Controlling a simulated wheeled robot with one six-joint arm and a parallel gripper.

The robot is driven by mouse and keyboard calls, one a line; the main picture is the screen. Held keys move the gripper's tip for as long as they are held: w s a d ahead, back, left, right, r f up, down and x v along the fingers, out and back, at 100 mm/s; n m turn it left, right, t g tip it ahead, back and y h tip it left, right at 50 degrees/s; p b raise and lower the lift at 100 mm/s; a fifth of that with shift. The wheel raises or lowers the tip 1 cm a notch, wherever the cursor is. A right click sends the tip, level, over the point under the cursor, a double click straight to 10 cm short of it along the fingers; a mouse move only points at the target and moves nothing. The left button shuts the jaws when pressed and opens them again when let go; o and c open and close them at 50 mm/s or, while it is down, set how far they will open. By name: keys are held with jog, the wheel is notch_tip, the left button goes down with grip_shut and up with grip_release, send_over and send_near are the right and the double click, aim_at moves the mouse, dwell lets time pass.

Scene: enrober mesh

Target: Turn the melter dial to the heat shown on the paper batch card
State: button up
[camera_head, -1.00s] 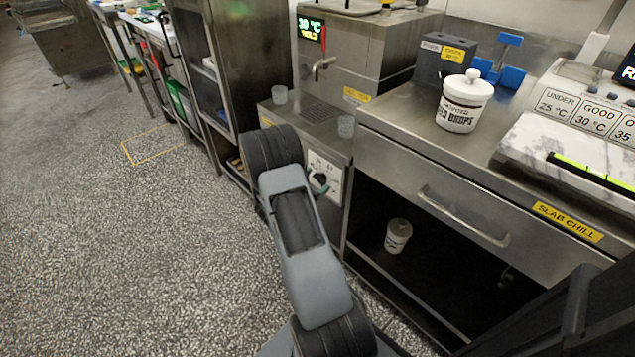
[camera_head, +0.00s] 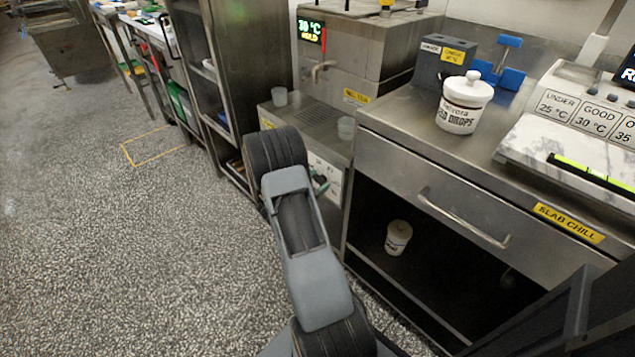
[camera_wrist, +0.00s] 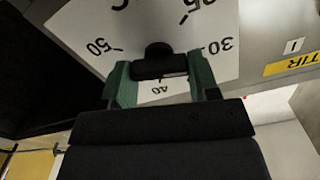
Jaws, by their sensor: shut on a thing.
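The melter dial is a black knob (camera_wrist: 158,62) on a white plate (camera_wrist: 72,28) in the wrist view. The plate shows 50 at left, 30 at right and what looks like 40 below, partly covered by my gripper. My gripper (camera_wrist: 160,80) has its green fingers on either side of the knob and is shut on it. In the head view, my arm hides most of the plate and gripper; a little green shows at the plate. The melter (camera_head: 358,50) has a screen (camera_head: 311,31) reading 30 °C above a word like HOLD. I cannot make out the paper batch card.
Clear cups (camera_head: 280,97) stand on the melter's ledge. To the right, a steel counter (camera_head: 405,112) holds a white lidded jar (camera_head: 462,105). Another jar (camera_head: 398,238) sits on the open shelf below. A tall rack (camera_head: 235,60) stands left of the melter. The floor at left is clear.

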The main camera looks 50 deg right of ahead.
jog(key=shift+f, duration=0.1)
jog(key=shift+f+m+b, duration=0.15)
jog(key=shift+m+b, duration=0.95)
jog(key=shift+b, duration=0.1)
jog(key=m+b, duration=0.2)
jog(key=shift+s+m+b, duration=0.1)
jog(key=shift+m+b, duration=2.5)
jog(key=shift+b, duration=0.1)
jog(key=shift+m, duration=0.3)
jog(key=o, duration=0.9)
